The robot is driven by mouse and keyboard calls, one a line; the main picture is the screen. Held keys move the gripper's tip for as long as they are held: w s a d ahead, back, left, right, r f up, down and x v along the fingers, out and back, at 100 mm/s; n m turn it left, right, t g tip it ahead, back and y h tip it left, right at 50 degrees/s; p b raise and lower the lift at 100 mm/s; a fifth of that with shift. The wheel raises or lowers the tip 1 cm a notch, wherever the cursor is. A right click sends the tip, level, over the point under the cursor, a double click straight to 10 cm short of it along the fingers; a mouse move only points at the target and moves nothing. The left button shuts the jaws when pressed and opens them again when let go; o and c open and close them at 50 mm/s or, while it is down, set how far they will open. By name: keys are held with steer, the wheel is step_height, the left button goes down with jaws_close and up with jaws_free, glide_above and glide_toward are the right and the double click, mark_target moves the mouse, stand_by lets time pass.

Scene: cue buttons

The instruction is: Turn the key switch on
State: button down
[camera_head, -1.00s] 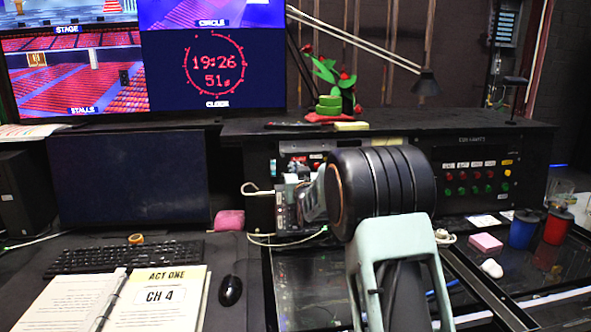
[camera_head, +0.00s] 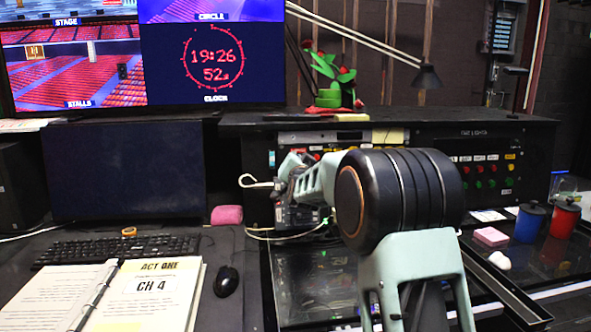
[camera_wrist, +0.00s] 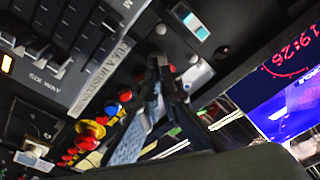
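My gripper (camera_wrist: 158,68) is in front of a dark control panel in the wrist view. Its two fingers slant towards each other, and the tips look close together. I cannot tell whether anything is between them. In the head view my gripper (camera_head: 300,212) is a dark shape at the left part of the console, partly behind my own arm. I cannot pick out the key switch for certain; small round fittings show on the panel near the fingertips in the wrist view, and my fingers cover part of it.
Red, yellow and blue buttons (camera_wrist: 90,130) sit beside my fingers, with faders (camera_wrist: 60,45) further left. The console (camera_head: 530,150) carries a lamp (camera_head: 427,76) and a cactus-like ornament (camera_head: 330,80). An open script (camera_head: 150,290), keyboard (camera_head: 115,250) and mouse (camera_head: 227,281) lie at left.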

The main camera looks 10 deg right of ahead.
steer(key=m+b, duration=0.1)
steer(key=m, duration=0.5)
steer(key=shift+d+f+g+b, duration=0.1)
steer(key=shift+g+b, duration=0.2)
steer(key=shift+g, duration=0.1)
steer(key=m+h, duration=0.1)
steer(key=m, duration=0.4)
steer(key=shift+f+m+g, duration=0.1)
steer(key=shift+m+g, duration=0.3)
steer(key=c, duration=2.2)
jaws_free()
steer(key=shift+s, duration=0.1)
steer(key=v, duration=1.2)
steer(key=shift+d, duration=0.1)
